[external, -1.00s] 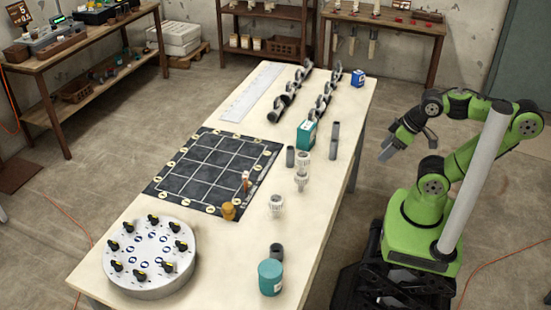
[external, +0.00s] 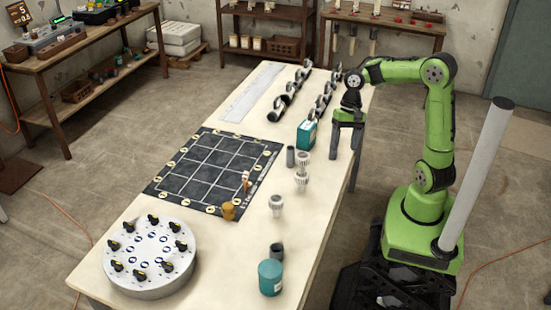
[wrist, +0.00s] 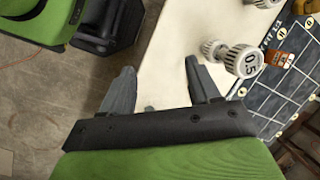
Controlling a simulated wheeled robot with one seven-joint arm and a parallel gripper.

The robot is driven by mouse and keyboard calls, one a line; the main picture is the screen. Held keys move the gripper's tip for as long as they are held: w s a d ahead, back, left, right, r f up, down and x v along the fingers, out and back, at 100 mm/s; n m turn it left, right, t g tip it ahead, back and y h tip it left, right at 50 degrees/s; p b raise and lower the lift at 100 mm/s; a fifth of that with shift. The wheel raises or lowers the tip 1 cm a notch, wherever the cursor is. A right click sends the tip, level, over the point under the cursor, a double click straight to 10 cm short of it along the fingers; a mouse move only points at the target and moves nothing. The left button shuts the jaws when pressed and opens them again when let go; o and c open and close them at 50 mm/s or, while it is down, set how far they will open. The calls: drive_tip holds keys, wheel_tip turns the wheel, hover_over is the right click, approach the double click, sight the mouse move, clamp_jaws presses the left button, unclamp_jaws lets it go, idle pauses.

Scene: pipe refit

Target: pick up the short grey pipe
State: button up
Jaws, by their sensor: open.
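A short grey pipe (external: 290,156) stands upright on the table, beside the white fittings. Another short grey pipe (external: 276,252) stands near the front, behind a teal can; I cannot tell which one is meant. My gripper (external: 346,157) is open above the right edge of the table, to the right of the teal box, with its fingers pointing down. The taller grey pipe there is hidden or merges with the fingers. In the wrist view, both fingers (wrist: 162,78) are apart, with a small grey thing (wrist: 150,108) between them, mostly hidden by the gripper body.
White fittings (external: 302,170) stand near the table's middle; one reads 0.5 in the wrist view (wrist: 246,62). The teal box (external: 307,134) is left of my gripper. The gridded mat (external: 205,180) and teal can (external: 270,278) take other room.

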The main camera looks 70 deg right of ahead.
drive_tip(key=w+d+r+m+t+y, duration=0.1)
drive_tip(key=d+m+t+y, duration=0.1)
drive_tip(key=d+m+y, duration=0.3)
drive_tip(key=w+d+m+t+y, duration=0.2)
drive_tip(key=d+m+t, duration=0.15)
drive_tip(key=d, duration=0.35)
drive_tip(key=s+d+r+m+t+y+p, duration=0.1)
drive_tip(key=s+d+r+m+t, duration=0.3)
drive_tip(key=d, duration=0.3)
drive_tip(key=s+d+r+m+t+y+p, duration=0.1)
drive_tip(key=s+d+r+m+t, duration=0.3)
drive_tip(key=d, duration=0.4)
wheel_tip(320, 180, down, 23)
drive_tip(key=b+x, duration=0.1)
drive_tip(key=x, duration=0.4)
drive_tip(key=b+x, duration=0.1)
drive_tip(key=x, duration=0.9)
drive_tip(key=shift+s+a+f+b, duration=0.1)
drive_tip(key=shift+a+f+b, duration=0.15)
drive_tip(key=shift+a+b, duration=0.15)
drive_tip(key=shift+a, duration=0.15)
drive_tip(key=shift+r, duration=0.1)
drive_tip(key=c, duration=1)
drive_tip(key=shift+r, duration=0.1)
